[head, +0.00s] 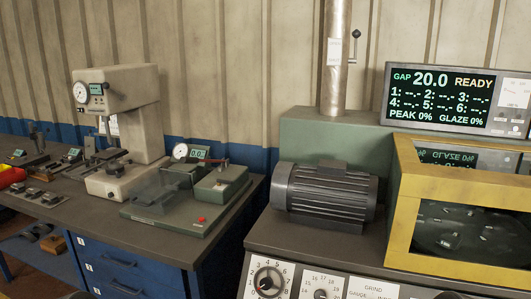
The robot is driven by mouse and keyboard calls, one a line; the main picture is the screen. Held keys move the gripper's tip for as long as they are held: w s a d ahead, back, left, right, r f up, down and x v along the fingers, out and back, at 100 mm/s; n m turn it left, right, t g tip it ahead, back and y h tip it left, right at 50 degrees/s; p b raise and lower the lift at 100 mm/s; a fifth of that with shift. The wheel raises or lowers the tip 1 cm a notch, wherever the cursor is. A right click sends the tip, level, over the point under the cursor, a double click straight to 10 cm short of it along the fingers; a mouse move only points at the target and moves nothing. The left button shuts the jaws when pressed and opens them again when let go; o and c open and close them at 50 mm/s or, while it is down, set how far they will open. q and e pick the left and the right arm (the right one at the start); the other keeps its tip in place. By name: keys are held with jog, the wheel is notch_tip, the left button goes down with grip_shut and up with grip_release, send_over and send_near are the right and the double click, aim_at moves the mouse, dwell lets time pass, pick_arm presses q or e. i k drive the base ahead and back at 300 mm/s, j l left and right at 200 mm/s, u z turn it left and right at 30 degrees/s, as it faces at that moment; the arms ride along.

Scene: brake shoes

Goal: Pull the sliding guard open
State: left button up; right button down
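A yellow-framed guard (468,188) with a clear window stands at the right on the grey machine bench. It covers the front of the machine's chamber, and its right side is cut off by the picture edge. Dark, partly round parts (450,236) show dimly through the window. I cannot make out a handle or a rail on the guard.
A display (445,98) reading "READY" stands behind the guard. A dark ribbed motor (326,192) sits left of it. Dials (268,281) line the bench front. A left bench (133,245) holds a press (122,130) and a gauge fixture (186,195); a gap separates the benches.

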aim_at(509, 191)
jog(key=z, duration=3)
jog(key=i+j+z, duration=0.1)
jog(key=i+j, duration=0.2)
jog(key=i, duration=0.25)
